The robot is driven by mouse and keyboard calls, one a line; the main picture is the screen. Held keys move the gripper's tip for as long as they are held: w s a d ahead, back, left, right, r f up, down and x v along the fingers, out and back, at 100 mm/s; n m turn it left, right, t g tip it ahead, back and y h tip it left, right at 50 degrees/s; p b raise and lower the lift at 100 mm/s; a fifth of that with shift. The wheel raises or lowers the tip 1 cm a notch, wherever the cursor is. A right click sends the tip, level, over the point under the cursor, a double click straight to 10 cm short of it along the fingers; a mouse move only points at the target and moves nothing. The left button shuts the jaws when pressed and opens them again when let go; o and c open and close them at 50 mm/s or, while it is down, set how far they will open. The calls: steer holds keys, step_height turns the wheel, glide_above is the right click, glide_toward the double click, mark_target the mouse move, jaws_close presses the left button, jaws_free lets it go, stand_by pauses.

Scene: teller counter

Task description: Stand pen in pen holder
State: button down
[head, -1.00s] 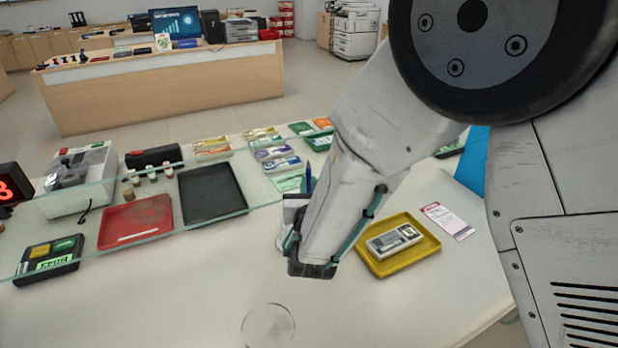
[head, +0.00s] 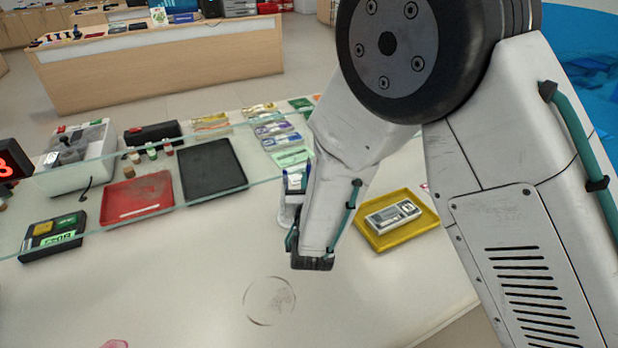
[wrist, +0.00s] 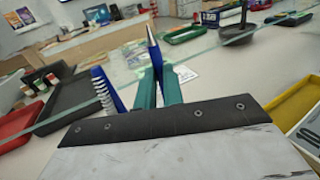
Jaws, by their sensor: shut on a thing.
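My gripper (wrist: 158,72) has two teal fingers, shut on a slim blue pen (wrist: 153,45) that sticks up past the fingertips in the wrist view. Just left of the fingers stands a blue piece with a row of white teeth or bristles (wrist: 106,92); I cannot tell whether it touches them. In the head view my forearm covers most of the hand, and a blue-and-white item (head: 295,182) shows at its left side. A dark base with an upright stem (wrist: 238,32) stands farther off in the wrist view. I cannot make out which thing is the pen holder.
A yellow tray (head: 429,225) holding a banknote bundle (head: 393,215) is right of my forearm. A red tray (head: 112,207), a black tray (head: 236,180) and a glass panel's edge (head: 95,233) lie left. The front counter is mostly clear, with a faint ring (head: 269,300).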

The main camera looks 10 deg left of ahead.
steer(key=c, duration=1.4)
jaws_free()
steer(key=shift+c, duration=0.2)
steer(key=v, duration=0.7)
steer(key=shift+s, duration=0.4)
steer(key=shift+d, duration=0.1)
